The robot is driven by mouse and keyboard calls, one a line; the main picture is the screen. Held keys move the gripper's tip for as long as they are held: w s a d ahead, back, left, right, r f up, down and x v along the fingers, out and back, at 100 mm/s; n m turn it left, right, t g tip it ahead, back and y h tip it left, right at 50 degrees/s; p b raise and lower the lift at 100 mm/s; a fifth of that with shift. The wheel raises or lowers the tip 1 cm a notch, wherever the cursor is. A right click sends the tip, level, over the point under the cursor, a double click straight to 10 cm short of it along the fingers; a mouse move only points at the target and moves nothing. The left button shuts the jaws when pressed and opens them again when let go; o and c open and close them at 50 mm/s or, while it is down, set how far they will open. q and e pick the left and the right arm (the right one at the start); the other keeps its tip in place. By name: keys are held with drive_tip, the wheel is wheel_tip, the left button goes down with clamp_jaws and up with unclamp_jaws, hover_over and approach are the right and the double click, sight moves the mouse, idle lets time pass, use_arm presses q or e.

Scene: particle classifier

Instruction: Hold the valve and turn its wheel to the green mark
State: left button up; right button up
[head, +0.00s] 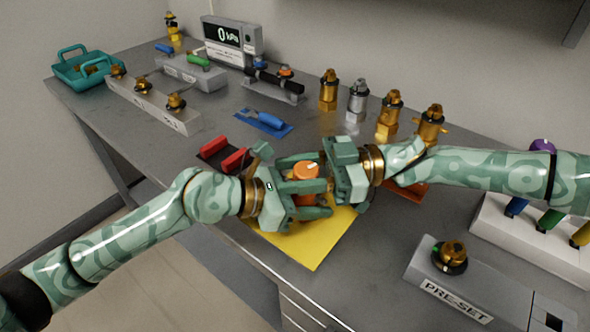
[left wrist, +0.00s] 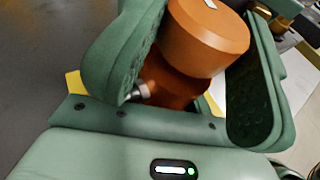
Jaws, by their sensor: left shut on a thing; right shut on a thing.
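The valve is an orange body with a fat orange wheel (head: 306,169) on top that bears a white mark. It stands between my two grippers above the yellow mat (head: 318,250). In the left wrist view the wheel (left wrist: 207,35) and part of the darker valve body (left wrist: 178,88) show between the fingers, with a small metal stub at the side. My left gripper (head: 311,192) is shut on the valve from the left. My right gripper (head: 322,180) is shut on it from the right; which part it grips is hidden. I cannot make out a green mark.
Red-handled tool (head: 232,160) and blue-handled tool (head: 268,118) lie behind. Several brass and silver fittings (head: 358,100) stand at the back. A pre-set block (head: 480,300) is front right, beside a white rack (head: 490,215). The table's front edge is close to the mat.

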sight(318, 169)
use_arm(q)
drive_tip(key=shift+s+f, duration=0.1)
use_arm(e)
drive_tip(key=shift+s+n+g+h, duration=0.15)
drive_tip(key=shift+n+g+h, duration=0.85)
drive_tip(key=shift+n+g, duration=0.95)
drive_tip(key=shift+d+g, duration=0.1)
drive_tip(key=shift+g, duration=0.35)
drive_tip(key=o, duration=1)
drive_tip(key=shift+s, duration=0.1)
drive_tip(key=v, duration=0.7)
drive_tip(key=shift+d, duration=0.2)
use_arm(q)
drive_tip(key=o, duration=1.6)
drive_tip(key=shift+c, duration=0.2)
